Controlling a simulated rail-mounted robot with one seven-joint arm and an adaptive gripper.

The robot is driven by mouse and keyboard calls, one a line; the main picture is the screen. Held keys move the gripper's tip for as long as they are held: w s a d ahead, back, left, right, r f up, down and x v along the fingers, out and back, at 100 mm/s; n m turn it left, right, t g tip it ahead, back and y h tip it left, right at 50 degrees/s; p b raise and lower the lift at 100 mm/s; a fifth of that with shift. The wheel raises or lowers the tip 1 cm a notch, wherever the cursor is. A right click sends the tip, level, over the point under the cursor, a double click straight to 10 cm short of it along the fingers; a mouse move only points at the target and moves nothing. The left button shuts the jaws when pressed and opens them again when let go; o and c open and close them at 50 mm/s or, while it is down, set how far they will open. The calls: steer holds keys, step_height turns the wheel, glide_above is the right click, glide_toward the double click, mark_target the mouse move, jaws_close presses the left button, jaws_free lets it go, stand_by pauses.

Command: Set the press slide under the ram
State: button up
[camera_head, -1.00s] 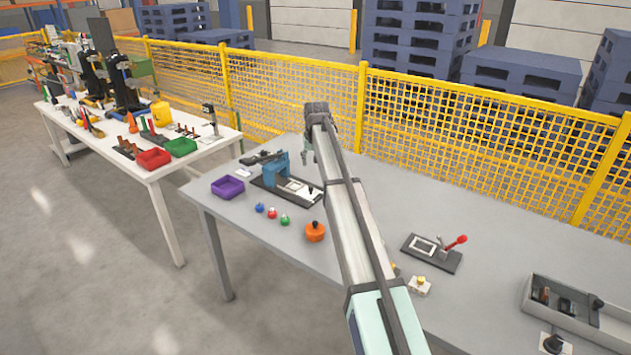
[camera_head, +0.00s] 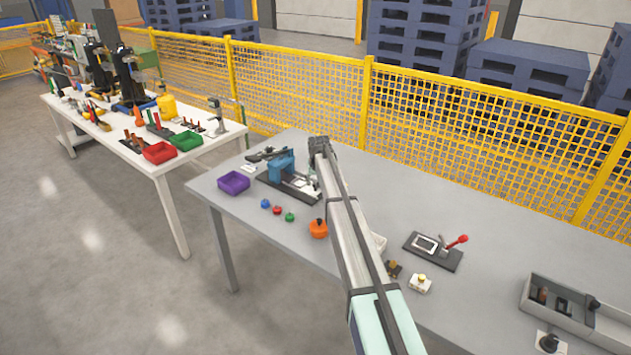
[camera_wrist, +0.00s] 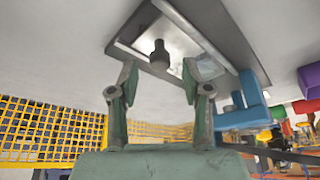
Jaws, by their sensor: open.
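The blue press (camera_head: 282,166) stands on a dark base (camera_head: 274,184) at the back left of the grey table. It also shows in the wrist view (camera_wrist: 243,112), at the right. The pale press slide (camera_wrist: 132,43) with its black knob (camera_wrist: 160,56) lies on the base, off to one side of the blue body. In the head view my arm partly hides that end of the base. My gripper (camera_wrist: 158,78) is open, its fingers pointing toward the knob with one on each side in the picture. I cannot tell any contact.
A purple bin (camera_head: 233,183), several small coloured knobs and an orange round part (camera_head: 318,229) lie near the press. A dark plate with a red lever (camera_head: 456,241) and a grey tray (camera_head: 570,310) are at the right. A yellow fence (camera_head: 480,140) runs behind.

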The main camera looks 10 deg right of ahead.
steer(key=shift+x, duration=0.8)
